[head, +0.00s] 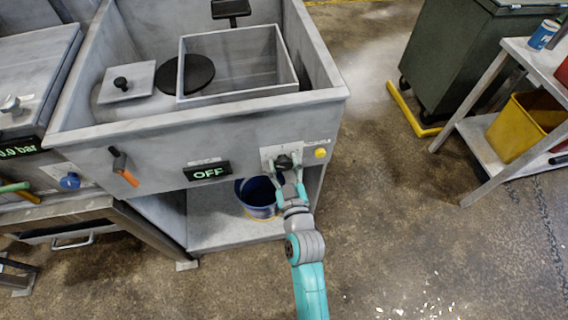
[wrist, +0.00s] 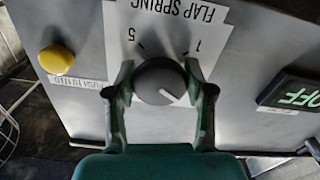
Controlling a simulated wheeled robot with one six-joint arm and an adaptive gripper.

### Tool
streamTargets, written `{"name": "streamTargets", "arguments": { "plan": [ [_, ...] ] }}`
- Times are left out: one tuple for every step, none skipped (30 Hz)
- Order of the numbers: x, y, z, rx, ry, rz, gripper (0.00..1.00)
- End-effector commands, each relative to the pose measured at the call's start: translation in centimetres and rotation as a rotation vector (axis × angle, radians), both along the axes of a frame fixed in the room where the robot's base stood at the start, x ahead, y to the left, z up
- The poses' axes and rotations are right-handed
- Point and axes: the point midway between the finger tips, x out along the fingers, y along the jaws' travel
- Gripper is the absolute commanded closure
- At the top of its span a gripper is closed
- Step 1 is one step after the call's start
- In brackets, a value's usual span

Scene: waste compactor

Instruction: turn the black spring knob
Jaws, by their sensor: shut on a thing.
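The black spring knob (head: 284,161) sits on a white plate on the front panel of the grey compactor, in the head view. In the wrist view the round knob (wrist: 160,82) shows close up, under a label reading "FLAP SPRING" with a 5 and a 1. A pale pointer mark on it points toward the lower right of that picture. My gripper (wrist: 158,85) has one finger on each side of the knob and is shut on it. In the head view my gripper (head: 287,178) reaches the plate from below and partly covers it.
A yellow button (head: 320,153) is close beside the plate. A display reading "OFF" (head: 207,172) and an orange-handled lever (head: 124,168) are to the left. A blue bucket (head: 257,196) stands on the shelf below. Floor to the right is clear up to the green bin (head: 452,60).

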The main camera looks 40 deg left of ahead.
Motion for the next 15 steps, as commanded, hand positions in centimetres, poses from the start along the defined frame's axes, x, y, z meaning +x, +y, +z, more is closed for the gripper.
{"name": "streamTargets", "arguments": {
  "plan": [
    [0.02,-0.01,-0.01,-0.018,-0.021,0.000,0.82],
    [0.02,-0.01,-0.01,-0.029,-0.034,0.000,0.82],
    [0.03,-0.01,0.01,-0.042,-0.049,0.000,0.82],
    [0.03,-0.01,0.00,-0.052,-0.061,0.000,0.82],
    [0.03,-0.01,0.00,-0.060,-0.071,0.000,0.82],
    [0.03,-0.01,0.01,-0.071,-0.083,0.000,0.82],
    [0.03,-0.01,0.00,-0.077,-0.091,0.000,0.82],
    [0.04,-0.02,0.00,-0.084,-0.098,0.000,0.82],
    [0.04,-0.02,0.01,-0.091,-0.106,0.000,0.82],
    [0.04,-0.02,0.01,-0.095,-0.112,0.000,0.82],
    [0.04,-0.02,0.01,-0.100,-0.117,0.000,0.82],
    [0.04,-0.02,0.01,-0.105,-0.122,0.000,0.82],
    [0.04,-0.02,0.01,-0.108,-0.126,0.000,0.82],
    [0.04,-0.02,0.01,-0.110,-0.129,0.000,0.82],
    [0.04,-0.02,0.01,-0.112,-0.131,0.000,0.82]
  ]
}}
